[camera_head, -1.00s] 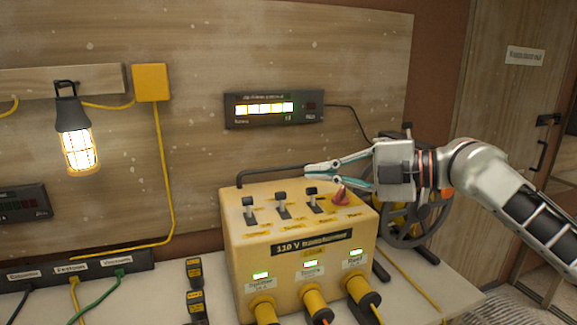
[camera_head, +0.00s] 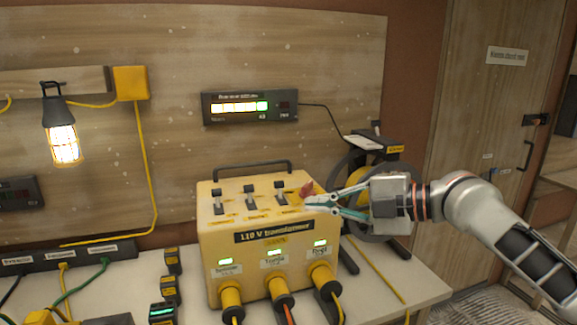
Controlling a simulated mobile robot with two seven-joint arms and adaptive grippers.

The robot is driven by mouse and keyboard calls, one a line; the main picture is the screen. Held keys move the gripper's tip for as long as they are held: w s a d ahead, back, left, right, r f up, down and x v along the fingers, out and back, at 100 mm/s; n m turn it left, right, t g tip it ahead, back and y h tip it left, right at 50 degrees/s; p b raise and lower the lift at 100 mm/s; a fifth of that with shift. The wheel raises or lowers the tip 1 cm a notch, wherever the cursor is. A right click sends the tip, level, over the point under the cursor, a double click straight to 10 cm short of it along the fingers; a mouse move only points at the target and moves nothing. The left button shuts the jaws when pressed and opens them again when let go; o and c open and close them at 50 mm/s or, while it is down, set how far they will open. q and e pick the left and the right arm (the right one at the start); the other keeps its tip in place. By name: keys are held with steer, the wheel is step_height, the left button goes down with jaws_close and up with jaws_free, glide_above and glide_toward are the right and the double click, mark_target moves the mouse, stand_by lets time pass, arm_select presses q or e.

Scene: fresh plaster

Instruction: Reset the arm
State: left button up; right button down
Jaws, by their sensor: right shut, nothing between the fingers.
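My right gripper (camera_head: 308,201) comes in from the right with its fingers drawn together at the tips and nothing between them. The tips are at the right end of the top of the yellow 110 V transformer (camera_head: 218,241), just below a red lever (camera_head: 306,188). I cannot tell whether they touch the lever or the box. Several black-topped toggle switches (camera_head: 249,187) stand upright in a row left of the lever. Green lamps (camera_head: 274,253) are lit on the transformer's front. My left gripper is not in view.
A cable reel (camera_head: 378,205) stands behind my right gripper. A display box (camera_head: 250,107) hangs on the wooden wall. A lit work lamp (camera_head: 63,142) hangs at left. Battery-like blocks (camera_head: 171,262) stand left of the transformer. The bench (camera_head: 408,283) is mostly clear at right.

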step_height(320, 180, down, 15)
steer(key=s+m+t+h, duration=0.2)
steer(key=s+m+h, duration=0.1)
steer(key=m, duration=0.2)
steer(key=s+d+f+m+t+h, duration=0.1)
steer(key=s+d+f+m+h, duration=0.1)
steer(key=d+f+m, duration=0.3)
steer(key=s+d+f+m+h, duration=0.1)
steer(key=s+d+f+h, duration=0.15)
steer(key=f, duration=0.45)
steer(key=s+d+f+m+g+h, duration=0.2)
steer(key=s+d+f+m+h, duration=0.35)
steer(key=s+d, duration=0.45)
steer(key=s+d+f+m+g+h, duration=0.1)
steer(key=s+d+f+m+h, duration=0.35)
steer(key=s+d+f, duration=0.6)
steer(key=w+a+f+m+t+y, duration=0.1)
steer(key=a+f+y, duration=0.2)
steer(key=a, duration=0.4)
steer(key=w+a+f+m+t+y, duration=0.1)
steer(key=w+a+f+t+y, duration=0.1)
steer(key=a+f+y, duration=0.2)
step_height(320, 180, down, 2)
steer(key=a, duration=0.2)
steer(key=shift+w+a+t, duration=0.3)
steer(key=shift+a, duration=0.1)
